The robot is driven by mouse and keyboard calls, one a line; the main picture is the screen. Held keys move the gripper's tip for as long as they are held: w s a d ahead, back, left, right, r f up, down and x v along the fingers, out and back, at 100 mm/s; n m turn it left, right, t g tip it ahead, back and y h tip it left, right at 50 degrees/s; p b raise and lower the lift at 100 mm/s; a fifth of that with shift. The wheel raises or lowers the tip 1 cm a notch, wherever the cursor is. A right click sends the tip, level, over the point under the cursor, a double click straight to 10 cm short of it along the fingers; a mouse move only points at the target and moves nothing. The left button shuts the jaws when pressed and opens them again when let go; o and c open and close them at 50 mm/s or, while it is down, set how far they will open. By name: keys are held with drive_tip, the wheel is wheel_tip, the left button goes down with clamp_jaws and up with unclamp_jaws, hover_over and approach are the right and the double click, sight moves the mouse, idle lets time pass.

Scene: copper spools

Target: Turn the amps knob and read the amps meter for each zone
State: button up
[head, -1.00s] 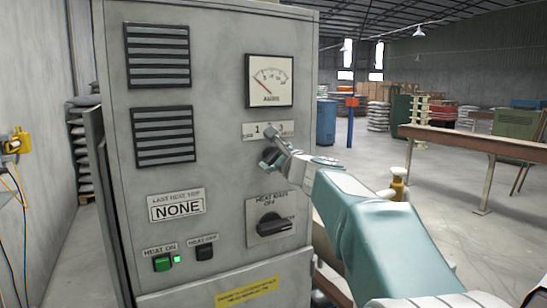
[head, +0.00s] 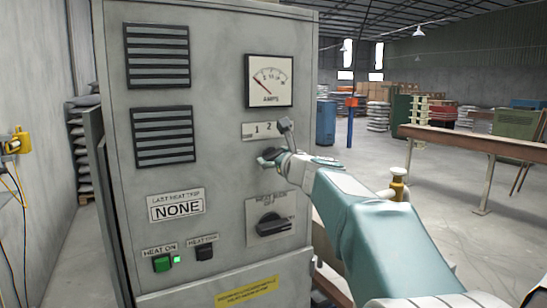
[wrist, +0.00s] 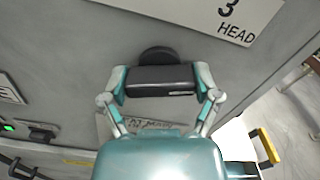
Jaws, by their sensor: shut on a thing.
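The amps meter (head: 269,81) is a white square dial on the grey cabinet; its needle points up and left, near the low end of the scale. Below it is a number plate (head: 258,130) showing 1 and 2; my arm hides the rest. In the wrist view the plate (wrist: 228,15) reads 3 and HEAD. My gripper (head: 270,156) is at the panel just under the plate. In the wrist view it is shut on the black amps knob (wrist: 160,80), one finger on each side of its bar.
A heat main switch (head: 272,224) sits below the knob. A lit green heat on button (head: 162,263) and a dark heat button (head: 204,251) are lower left. A NONE plate (head: 177,206) is above them. Open floor and a long table (head: 480,142) lie to the right.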

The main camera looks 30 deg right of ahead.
drive_tip(key=shift+w+f, duration=0.1)
drive_tip(key=shift+f, duration=0.25)
drive_tip(key=o, duration=1)
drive_tip(key=shift+c, duration=0.2)
drive_tip(key=shift+r, duration=0.15)
drive_tip(key=shift+r, duration=0.1)
drive_tip(key=shift+s, duration=0.45)
drive_tip(key=s, duration=1.1)
drive_tip(key=shift+d, duration=0.2)
